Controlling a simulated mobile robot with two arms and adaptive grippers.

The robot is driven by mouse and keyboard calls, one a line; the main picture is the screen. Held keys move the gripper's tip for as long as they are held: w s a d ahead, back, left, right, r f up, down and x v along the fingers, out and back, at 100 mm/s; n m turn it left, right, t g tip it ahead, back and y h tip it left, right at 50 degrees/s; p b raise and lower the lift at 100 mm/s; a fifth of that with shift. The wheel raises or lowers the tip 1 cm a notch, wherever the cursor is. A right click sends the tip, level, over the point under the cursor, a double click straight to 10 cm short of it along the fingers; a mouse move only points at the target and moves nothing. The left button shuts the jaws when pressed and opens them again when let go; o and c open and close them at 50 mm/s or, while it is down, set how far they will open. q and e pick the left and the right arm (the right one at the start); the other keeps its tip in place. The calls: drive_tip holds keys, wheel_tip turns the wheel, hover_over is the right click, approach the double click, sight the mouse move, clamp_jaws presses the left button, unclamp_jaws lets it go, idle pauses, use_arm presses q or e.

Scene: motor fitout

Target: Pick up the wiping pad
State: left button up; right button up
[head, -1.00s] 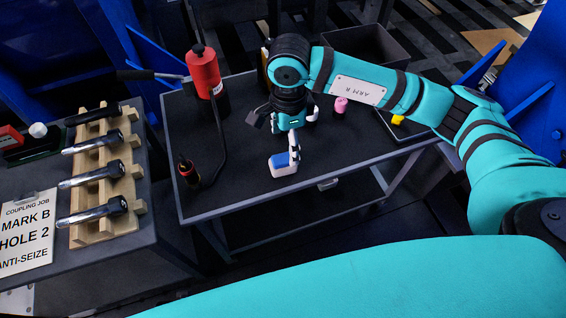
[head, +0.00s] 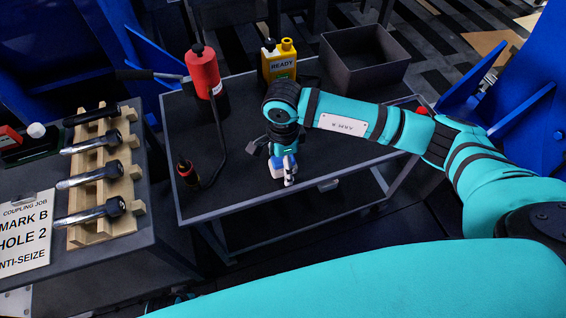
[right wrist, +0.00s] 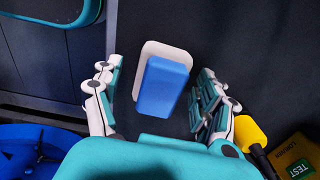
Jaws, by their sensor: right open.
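The wiping pad, a blue block on a pale white base, lies on the dark bench top (head: 235,185) near its front edge. In the right wrist view the pad (right wrist: 165,85) sits between the two spread fingers of my right gripper (right wrist: 156,72), with a gap on each side. In the head view my right gripper (head: 286,172) points down over the pad and hides most of it; a blue part of the pad (head: 276,162) shows beside the fingers. My right gripper is open and empty. My left gripper is not in view.
A wooden rack (head: 103,175) with tools is on the left table. The bench's left-middle is mostly clear.

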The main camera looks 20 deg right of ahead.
drive_tip(key=c, duration=1.2)
drive_tip(key=shift+c, duration=0.2)
drive_tip(key=shift+r, duration=0.1)
drive_tip(key=shift+r, duration=0.5)
wheel_tip(320, 180, up, 2)
drive_tip(key=shift+w+r, duration=0.1)
drive_tip(key=s+a+r, duration=0.1)
drive_tip(key=s+a, duration=0.7)
drive_tip(key=a, duration=0.5)
drive_tip(key=shift+s+a+r, duration=0.3)
drive_tip(key=shift+r, duration=0.05)
